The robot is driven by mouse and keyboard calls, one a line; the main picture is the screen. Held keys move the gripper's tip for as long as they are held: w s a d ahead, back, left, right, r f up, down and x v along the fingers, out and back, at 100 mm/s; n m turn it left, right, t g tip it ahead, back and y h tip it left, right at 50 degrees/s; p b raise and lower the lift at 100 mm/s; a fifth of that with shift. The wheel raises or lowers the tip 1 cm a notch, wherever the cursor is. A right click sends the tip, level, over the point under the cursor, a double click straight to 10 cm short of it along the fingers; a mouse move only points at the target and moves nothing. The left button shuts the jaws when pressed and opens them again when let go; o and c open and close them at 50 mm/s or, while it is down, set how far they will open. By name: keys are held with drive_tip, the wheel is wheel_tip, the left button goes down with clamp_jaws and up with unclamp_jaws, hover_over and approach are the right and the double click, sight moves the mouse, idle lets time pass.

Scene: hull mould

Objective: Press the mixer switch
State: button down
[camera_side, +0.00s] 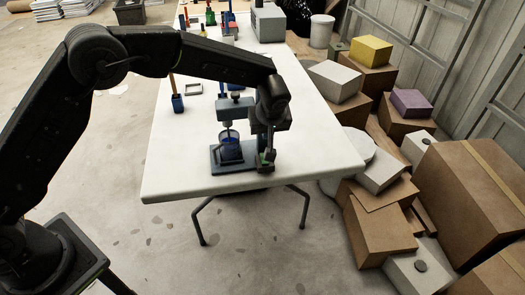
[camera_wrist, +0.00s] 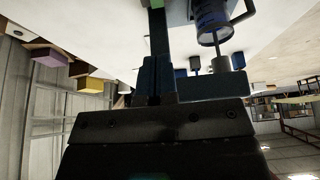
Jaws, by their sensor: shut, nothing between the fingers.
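The mixer stands near the front edge of the white table, with a flat blue-grey base (camera_side: 222,167) and a grey head (camera_side: 235,106) on a column. A blue cup (camera_side: 230,149) stands on the base under the head; it also shows in the wrist view (camera_wrist: 211,17). My gripper (camera_side: 266,161) is shut and empty, pointing down at the right end of the base, beside the cup. In the wrist view my gripper (camera_wrist: 158,62) has its fingers together. The switch is not clearly distinguishable near the fingertips, and I cannot tell whether they touch it.
The white table (camera_side: 180,165) is clear left of the mixer. A blue holder (camera_side: 178,104) and a small grey tray (camera_side: 194,88) lie farther back. A grey box (camera_side: 267,23) stands at the back. Cardboard boxes (camera_side: 378,225) are piled right of the table.

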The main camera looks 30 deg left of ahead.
sight(262, 154)
drive_tip(key=x, duration=1.4)
drive_tip(key=shift+s+d+f, duration=0.1)
drive_tip(key=shift+s, duration=0.05)
